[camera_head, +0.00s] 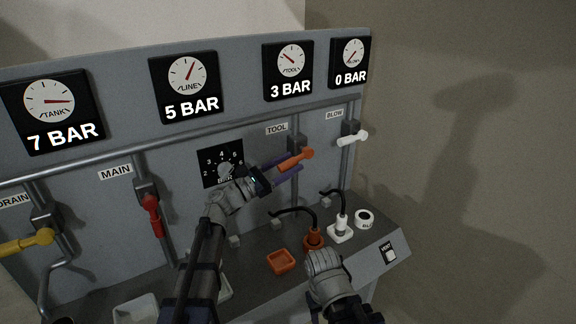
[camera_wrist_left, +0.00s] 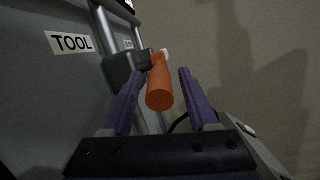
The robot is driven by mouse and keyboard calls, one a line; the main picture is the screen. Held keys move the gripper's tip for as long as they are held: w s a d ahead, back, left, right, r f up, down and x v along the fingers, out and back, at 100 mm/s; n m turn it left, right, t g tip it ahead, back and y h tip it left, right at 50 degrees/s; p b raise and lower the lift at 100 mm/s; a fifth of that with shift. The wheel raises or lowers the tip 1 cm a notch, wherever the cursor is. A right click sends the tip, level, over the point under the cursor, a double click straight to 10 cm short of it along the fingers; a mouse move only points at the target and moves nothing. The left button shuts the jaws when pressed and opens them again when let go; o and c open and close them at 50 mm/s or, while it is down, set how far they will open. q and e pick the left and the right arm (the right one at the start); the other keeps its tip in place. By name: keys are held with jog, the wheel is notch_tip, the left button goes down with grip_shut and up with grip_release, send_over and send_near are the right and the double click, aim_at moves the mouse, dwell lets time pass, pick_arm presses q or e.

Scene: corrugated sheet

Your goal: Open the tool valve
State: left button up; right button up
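The tool valve's orange handle (camera_head: 295,160) sits under the TOOL label (camera_head: 277,128) and sticks out sideways, across its upright pipe. My left gripper (camera_head: 298,167) is at this handle with its purple fingers apart. In the left wrist view the orange handle (camera_wrist_left: 160,85) lies between the open fingers (camera_wrist_left: 158,90), with a gap visible on each side. The tool gauge (camera_head: 289,60) reads 3 BAR. Part of my right arm shows at the lower right, but its fingers do not show.
The red main handle (camera_head: 152,215) hangs down, and the white blow handle (camera_head: 352,138) sticks out to the right of the tool handle. A dial (camera_head: 222,165) is behind my left wrist. An orange tray (camera_head: 281,261) and hose tools (camera_head: 341,228) stand on the ledge below.

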pick_arm(q)
jog(key=b+v, duration=0.2)
jog(key=v, duration=0.6)
jog(key=shift+d, duration=0.1)
